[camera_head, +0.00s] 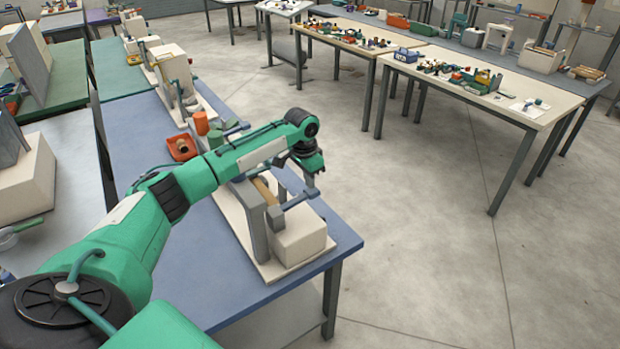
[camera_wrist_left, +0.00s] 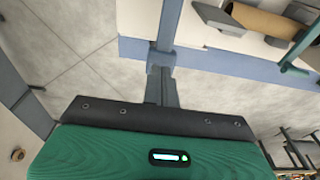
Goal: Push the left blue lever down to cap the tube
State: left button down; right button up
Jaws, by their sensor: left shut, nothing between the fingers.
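The winder (camera_head: 300,237) is a pale machine with a grey upright plate, standing on the near end of the blue table (camera_head: 200,272). A brown tube (camera_head: 263,190) lies in it. A blue-grey lever (camera_head: 297,200) sticks out at its near end, and another (camera_head: 237,128) shows farther back. My left gripper (camera_head: 312,172) is over the machine's right side, pointing down and shut on nothing. In the left wrist view its fingers (camera_wrist_left: 162,62) are together, with the tube (camera_wrist_left: 268,20) and a lever (camera_wrist_left: 302,42) at upper right, apart from them. My right gripper is out of view.
A red-orange tray (camera_head: 182,148) and an orange cylinder (camera_head: 201,123) stand on the table behind my arm. More machines line the tables at the back left. Open floor lies to the right, then a cluttered worktable (camera_head: 535,115).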

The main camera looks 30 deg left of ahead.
pick_arm(q)
jog(key=shift+w+f, duration=0.1)
jog(key=shift+f, duration=0.65)
jog(key=shift+d+f, duration=0.1)
